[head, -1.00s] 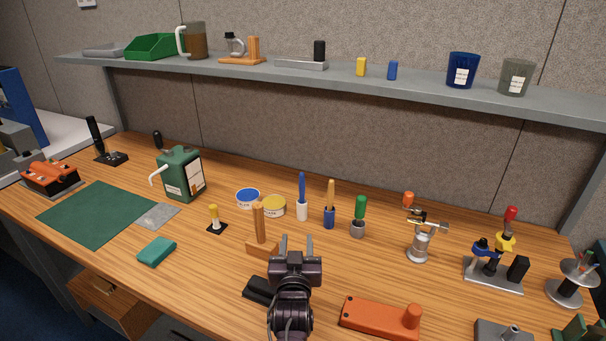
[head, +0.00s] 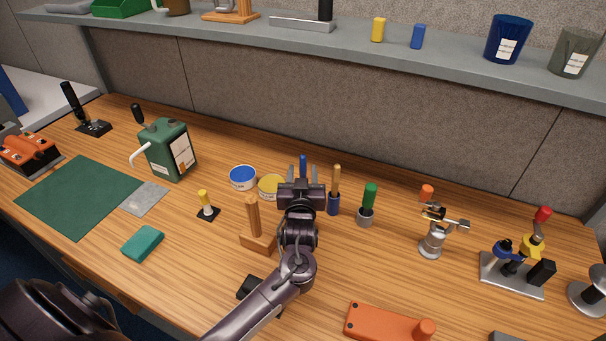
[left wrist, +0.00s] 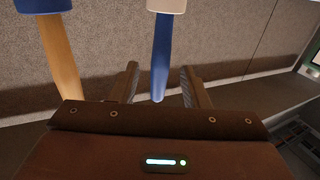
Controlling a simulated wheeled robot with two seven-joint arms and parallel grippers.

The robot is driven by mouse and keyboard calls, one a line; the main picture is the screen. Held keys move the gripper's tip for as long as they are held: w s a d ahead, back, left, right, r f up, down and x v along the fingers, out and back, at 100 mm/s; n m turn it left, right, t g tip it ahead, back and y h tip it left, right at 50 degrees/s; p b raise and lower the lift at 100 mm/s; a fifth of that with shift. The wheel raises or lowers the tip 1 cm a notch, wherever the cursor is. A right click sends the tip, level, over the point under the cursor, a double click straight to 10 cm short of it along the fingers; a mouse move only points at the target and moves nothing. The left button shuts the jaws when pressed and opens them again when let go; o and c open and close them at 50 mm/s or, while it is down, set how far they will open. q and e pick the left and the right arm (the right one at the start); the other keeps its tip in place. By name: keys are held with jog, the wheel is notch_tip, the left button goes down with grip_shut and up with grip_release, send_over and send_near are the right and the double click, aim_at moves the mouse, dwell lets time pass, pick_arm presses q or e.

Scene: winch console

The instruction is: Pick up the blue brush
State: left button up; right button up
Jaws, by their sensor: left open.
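The blue brush (head: 303,160) stands upright behind my left gripper in the head view; its lower part and its white holder are hidden there. In the left wrist view, which is upside down, the blue handle (left wrist: 161,55) hangs from the white holder (left wrist: 166,5) at the top. My left gripper (head: 302,172) is open. In the left wrist view, its two fingers (left wrist: 158,72) are on either side of the handle's end, with gaps on both sides. My right gripper is not in view.
A wooden-handled brush (head: 336,180) in a blue holder stands close on the right. A green-handled one (head: 369,195) is farther right. A yellow-lidded tin (head: 269,187), a blue-lidded tin (head: 243,177) and a wooden block with a peg (head: 254,225) are on the left.

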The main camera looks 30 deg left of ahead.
pick_arm(q)
jog(key=shift+x, duration=0.85)
jog(key=shift+w+a, duration=0.25)
jog(key=shift+w, duration=0.2)
jog(key=shift+s, duration=0.1)
jog(key=shift+c, duration=0.9)
grip_shut()
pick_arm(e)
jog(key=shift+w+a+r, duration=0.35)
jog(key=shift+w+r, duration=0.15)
pick_arm(q)
jog(key=shift+r, duration=0.1)
